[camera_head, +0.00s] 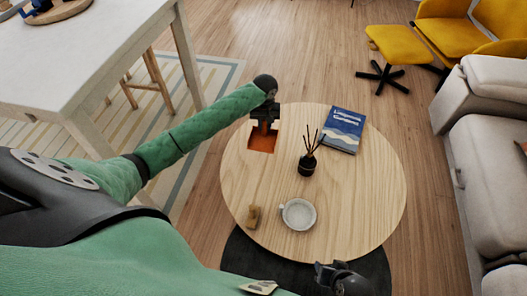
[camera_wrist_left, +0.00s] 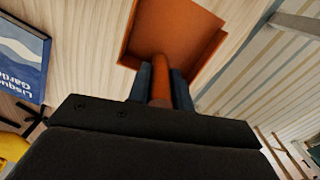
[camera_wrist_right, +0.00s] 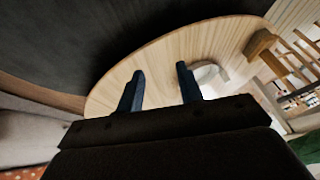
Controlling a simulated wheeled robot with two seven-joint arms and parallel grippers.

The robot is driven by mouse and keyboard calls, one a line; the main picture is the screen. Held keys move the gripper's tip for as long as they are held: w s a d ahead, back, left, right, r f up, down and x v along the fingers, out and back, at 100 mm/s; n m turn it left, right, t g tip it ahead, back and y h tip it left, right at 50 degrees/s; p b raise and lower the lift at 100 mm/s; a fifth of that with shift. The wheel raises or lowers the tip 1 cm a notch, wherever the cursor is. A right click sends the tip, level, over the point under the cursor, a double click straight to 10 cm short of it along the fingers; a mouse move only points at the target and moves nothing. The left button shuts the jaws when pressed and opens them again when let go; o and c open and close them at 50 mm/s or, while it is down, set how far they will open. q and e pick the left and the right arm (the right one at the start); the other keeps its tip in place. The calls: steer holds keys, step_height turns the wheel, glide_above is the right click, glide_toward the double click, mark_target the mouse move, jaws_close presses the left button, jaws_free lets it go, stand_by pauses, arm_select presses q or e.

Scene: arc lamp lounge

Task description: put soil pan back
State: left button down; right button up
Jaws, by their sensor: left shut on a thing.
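The soil pan (camera_head: 261,141) is an orange-brown dustpan-like tray with a short round handle, at the far left part of the round wooden table. My left gripper (camera_head: 265,118) is shut on its handle; the left wrist view shows the handle between the fingers and the pan (camera_wrist_left: 172,30) beyond them. The pan is over the tabletop; I cannot tell whether it touches. My right gripper (camera_wrist_right: 160,88) is open and empty, with its fingers apart, near the table's front edge. In the head view its fingertips are hard to make out.
On the round table (camera_head: 350,200) are a blue book (camera_head: 343,130), a dark reed diffuser (camera_head: 307,165), a white cup or dish (camera_head: 299,214) and a small wooden object (camera_head: 254,216). A white table (camera_head: 75,50) stands at left, a sofa (camera_head: 490,170) at right. The table's right side is clear.

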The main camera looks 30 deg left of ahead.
mark_target(265, 136)
arm_select(q)
step_height(265, 136, down, 9)
steer(key=shift+s, duration=0.1)
arm_select(e)
steer(key=shift+s+d+r, duration=0.1)
steer(key=shift+s+r, duration=0.05)
steer(key=shift+r, duration=0.5)
steer(key=shift+r, duration=0.15)
arm_select(q)
steer(key=c, duration=1.3)
jaws_free()
steer(key=shift+o, duration=0.2)
step_height(265, 136, up, 12)
steer(key=shift+f, duration=0.25)
steer(key=shift+r, duration=0.3)
arm_select(e)
steer(key=shift+f, duration=0.55)
